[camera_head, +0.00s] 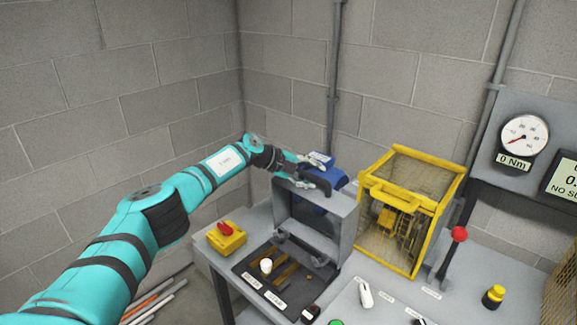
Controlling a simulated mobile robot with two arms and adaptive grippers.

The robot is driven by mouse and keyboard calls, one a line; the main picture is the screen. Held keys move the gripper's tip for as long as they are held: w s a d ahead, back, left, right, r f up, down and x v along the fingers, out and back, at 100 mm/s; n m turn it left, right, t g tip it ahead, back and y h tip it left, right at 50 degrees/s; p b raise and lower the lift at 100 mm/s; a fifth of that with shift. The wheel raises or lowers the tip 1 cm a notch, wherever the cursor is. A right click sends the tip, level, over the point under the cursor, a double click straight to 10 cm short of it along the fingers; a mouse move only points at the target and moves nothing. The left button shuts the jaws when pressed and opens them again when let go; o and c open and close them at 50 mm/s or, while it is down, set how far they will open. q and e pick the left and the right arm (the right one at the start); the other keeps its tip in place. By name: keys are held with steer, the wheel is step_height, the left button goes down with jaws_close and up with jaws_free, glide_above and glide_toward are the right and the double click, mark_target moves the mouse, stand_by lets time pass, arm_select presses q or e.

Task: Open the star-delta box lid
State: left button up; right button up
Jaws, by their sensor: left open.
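The star-delta box's grey lid (347,222) stands upright at the back of the box, its hollow inner side facing me. In front of it lies the box's dark base panel (252,262), with brass strips, a white knob (266,265) and two small labels. My left gripper (309,179) is open at the lid's top edge. Its fingers overlap that edge in the picture, and I cannot tell whether they touch it. A blue machine (336,178) is partly hidden behind the gripper and lid. My right gripper is not in view.
A yellow mesh guard cage (375,191) stands close to the lid's right. A red-knobbed lever (459,234) is beyond it. A yellow box with a red switch (226,236) is left of the panel. A grey block wall rises behind.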

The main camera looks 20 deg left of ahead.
arm_select(q)
steer(key=v, duration=1)
